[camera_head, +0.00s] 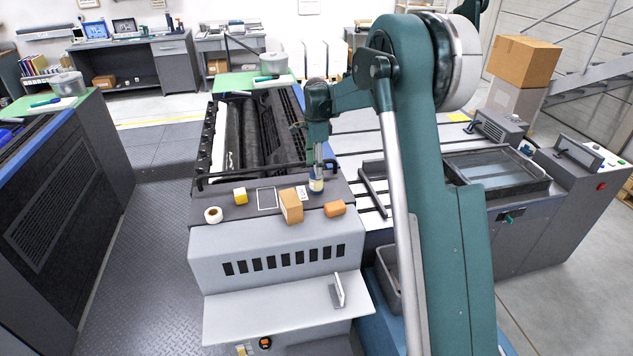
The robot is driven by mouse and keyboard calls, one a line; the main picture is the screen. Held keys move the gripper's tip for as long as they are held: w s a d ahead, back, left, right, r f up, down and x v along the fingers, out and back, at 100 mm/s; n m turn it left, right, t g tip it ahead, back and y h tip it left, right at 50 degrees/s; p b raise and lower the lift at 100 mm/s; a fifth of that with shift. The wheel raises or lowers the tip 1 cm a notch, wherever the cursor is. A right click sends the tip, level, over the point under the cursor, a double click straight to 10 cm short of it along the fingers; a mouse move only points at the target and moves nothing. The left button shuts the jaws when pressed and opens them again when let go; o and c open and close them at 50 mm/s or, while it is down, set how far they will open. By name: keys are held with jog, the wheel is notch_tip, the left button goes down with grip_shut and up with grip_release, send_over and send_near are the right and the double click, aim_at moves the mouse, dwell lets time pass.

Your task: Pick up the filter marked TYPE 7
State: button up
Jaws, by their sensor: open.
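On the dark top of the grey machine (230,208) stands a small cylinder (316,185) with a cream band and dark blue parts; it may be the filter. I cannot read a TYPE 7 mark on it or on anything else. My gripper (318,174) points down right at the cylinder, with its fingers at or just above the cylinder's top. The fingers are small and partly blend with the cylinder, so I cannot tell whether they touch it. My gripper is open.

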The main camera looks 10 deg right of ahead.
aim_at(316, 183)
jog(key=shift+f, duration=0.25)
jog(key=shift+f, duration=1.25)
jog(key=shift+f+p, duration=0.35)
jog(key=shift+f, duration=2.25)
jog(key=c, duration=1)
